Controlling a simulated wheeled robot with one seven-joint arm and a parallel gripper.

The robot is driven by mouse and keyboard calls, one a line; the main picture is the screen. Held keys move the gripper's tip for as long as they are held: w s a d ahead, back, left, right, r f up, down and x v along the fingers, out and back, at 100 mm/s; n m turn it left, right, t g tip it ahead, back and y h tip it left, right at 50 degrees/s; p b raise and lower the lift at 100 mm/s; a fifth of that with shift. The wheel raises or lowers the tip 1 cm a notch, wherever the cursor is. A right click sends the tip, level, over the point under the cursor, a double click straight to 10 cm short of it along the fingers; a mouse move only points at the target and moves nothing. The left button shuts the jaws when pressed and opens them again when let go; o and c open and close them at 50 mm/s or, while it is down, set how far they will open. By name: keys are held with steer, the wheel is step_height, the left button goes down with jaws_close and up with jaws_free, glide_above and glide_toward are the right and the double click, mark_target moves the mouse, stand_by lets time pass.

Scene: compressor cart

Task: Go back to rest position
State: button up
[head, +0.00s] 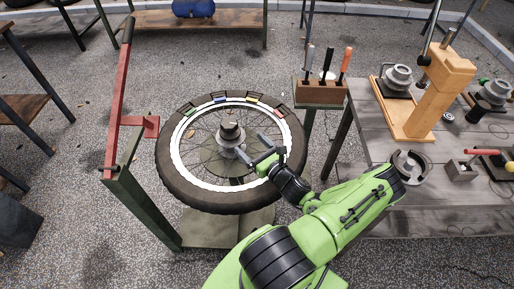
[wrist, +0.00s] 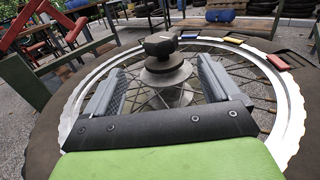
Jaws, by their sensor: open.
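My gripper (head: 261,157) is open above the right part of a spoked wheel with a dark tyre (head: 180,185). In the wrist view my gripper (wrist: 165,92) shows two grey jaws apart, with the wheel's hub (wrist: 166,72) seen between and beyond them. A dark nut-like cap (wrist: 160,44) sits on top of the hub; it also shows in the head view (head: 230,131). I cannot tell whether the jaws touch the hub, but a gap shows on each side. My green arm reaches in from the lower right.
A red lever (head: 119,100) on a green post stands left of the wheel. A wooden tool holder (head: 320,93) with several handled tools stands behind right. A grey workbench (head: 390,140) on the right carries a wooden press (head: 440,85) and metal parts. Coloured blocks (head: 221,100) lie along the wheel's far rim.

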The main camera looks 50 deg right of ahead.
steer(key=shift+v, duration=1.55)
steer(key=w+a+r+n+g+y+p, duration=0.1)
steer(key=a+r+n+g+y+p, duration=0.35)
steer(key=a+n, duration=0.6)
steer(key=w+a+r+n+g+y+p, duration=0.1)
steer(key=w+a+r+n+g+y, duration=0.1)
steer(key=a+r+n+g+y, duration=0.8)
steer(key=s+a+r+n+t+h+p, duration=0.1)
steer(key=s+a+r+n+h+p, duration=0.1)
steer(key=s+r+n+h, duration=0.3)
steer(key=s+a+r+n+t+h+p, duration=0.1)
steer(key=s+a+r+n+h+p, duration=0.2)
steer(key=s+r+n, duration=0.5)
step_height(320, 180, up, 9)
steer(key=a+n+h, duration=0.1)
steer(key=n+h, duration=0.1)
steer(key=n, duration=0.3)
steer(key=shift+a+f+h, duration=0.15)
steer(key=shift+f+h, duration=0.05)
steer(key=shift+h, duration=0.15)
